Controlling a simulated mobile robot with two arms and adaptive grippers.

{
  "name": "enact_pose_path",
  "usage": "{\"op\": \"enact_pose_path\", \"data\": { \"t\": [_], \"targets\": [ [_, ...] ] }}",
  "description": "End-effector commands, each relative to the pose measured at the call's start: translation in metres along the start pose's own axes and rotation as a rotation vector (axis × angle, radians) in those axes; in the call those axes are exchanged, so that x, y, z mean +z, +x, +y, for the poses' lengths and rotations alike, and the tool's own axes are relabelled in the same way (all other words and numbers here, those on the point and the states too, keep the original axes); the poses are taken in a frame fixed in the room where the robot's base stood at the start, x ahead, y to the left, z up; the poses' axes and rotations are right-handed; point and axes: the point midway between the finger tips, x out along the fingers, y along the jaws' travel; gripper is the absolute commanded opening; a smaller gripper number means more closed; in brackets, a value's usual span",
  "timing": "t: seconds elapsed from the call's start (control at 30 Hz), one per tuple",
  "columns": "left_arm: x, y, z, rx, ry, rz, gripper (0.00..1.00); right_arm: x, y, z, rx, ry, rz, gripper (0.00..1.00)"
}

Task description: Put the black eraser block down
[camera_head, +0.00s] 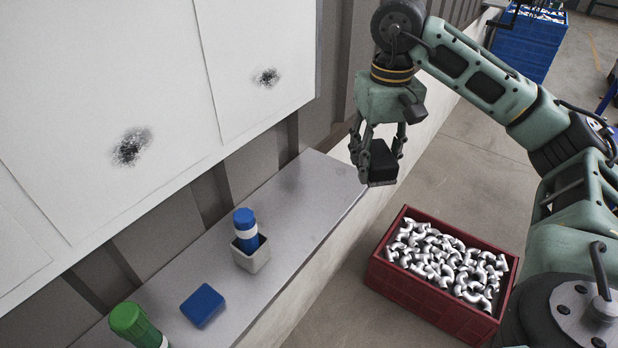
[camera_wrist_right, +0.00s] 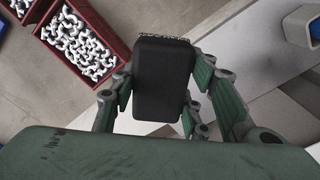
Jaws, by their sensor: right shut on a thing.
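My right gripper (camera_head: 380,158) is shut on the black eraser block (camera_head: 383,165). It holds the block near the far right end of the grey shelf (camera_head: 310,185), by the shelf's front edge. In the right wrist view the black block (camera_wrist_right: 163,80) sits between the two green fingers, with a thin speckled layer along its upper edge. I cannot tell from the pictures whether the block touches the shelf. My left gripper is not in view.
On the shelf are a blue block (camera_head: 202,305), a white cup (camera_head: 252,258) holding a blue marker (camera_head: 246,230), and a green marker (camera_head: 138,327). White panels (camera_head: 90,80) with two black scribbles rise behind. A red crate (camera_head: 430,307) of metal castings stands below. The shelf's far part is bare.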

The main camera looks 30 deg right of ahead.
Motion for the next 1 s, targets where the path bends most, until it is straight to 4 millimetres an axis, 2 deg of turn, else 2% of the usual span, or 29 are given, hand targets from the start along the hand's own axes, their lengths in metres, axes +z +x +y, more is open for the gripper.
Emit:
{"op": "enact_pose_path", "data": {
  "t": [0.13,0.3,0.4,0.53,0.67,0.83,1.0],
  "targets": [
    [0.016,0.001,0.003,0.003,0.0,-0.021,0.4,-0.008,0.002,-0.004,-0.006,0.008,-0.003,0.22],
    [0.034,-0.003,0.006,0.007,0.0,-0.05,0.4,-0.027,0.023,-0.035,-0.007,0.005,-0.007,0.22],
    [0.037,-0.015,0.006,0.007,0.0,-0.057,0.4,-0.041,0.033,-0.054,-0.006,0.007,-0.006,0.22],
    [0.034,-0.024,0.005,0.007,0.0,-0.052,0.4,-0.055,0.049,-0.075,-0.005,0.008,-0.005,0.22],
    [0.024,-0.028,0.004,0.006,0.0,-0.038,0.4,-0.065,0.06,-0.087,-0.005,0.009,-0.003,0.22],
    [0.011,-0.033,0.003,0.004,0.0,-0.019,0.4,-0.067,0.072,-0.09,-0.002,0.01,-0.004,0.22],
    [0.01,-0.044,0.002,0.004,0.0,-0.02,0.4,-0.067,0.096,-0.09,-0.002,0.011,-0.004,0.22]
  ]
}}
